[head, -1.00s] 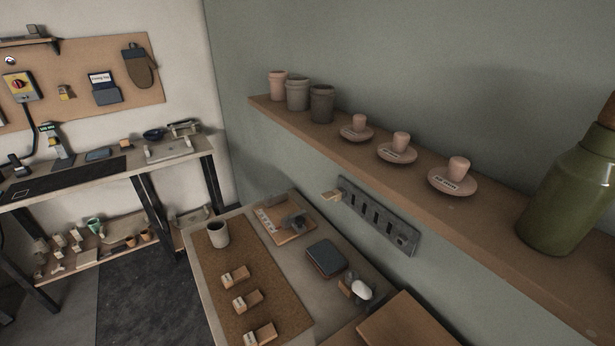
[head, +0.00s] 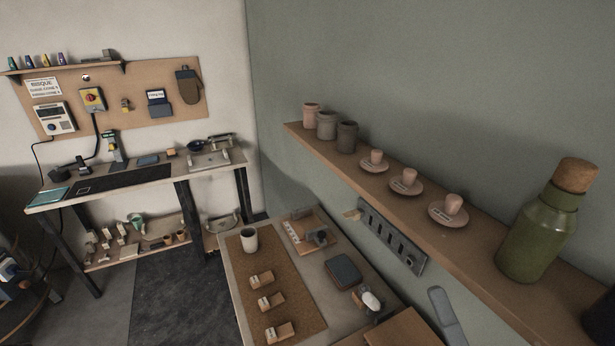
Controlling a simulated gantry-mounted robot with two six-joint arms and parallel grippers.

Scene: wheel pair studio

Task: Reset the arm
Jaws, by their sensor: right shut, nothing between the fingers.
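My left gripper is not in view.
The workbench (head: 288,262) below holds a cup (head: 249,239), several small blocks and a dark flat case (head: 343,270). The shelf carries pots, saucers and a green bottle (head: 540,232). The dark floor mat (head: 185,300) is clear.

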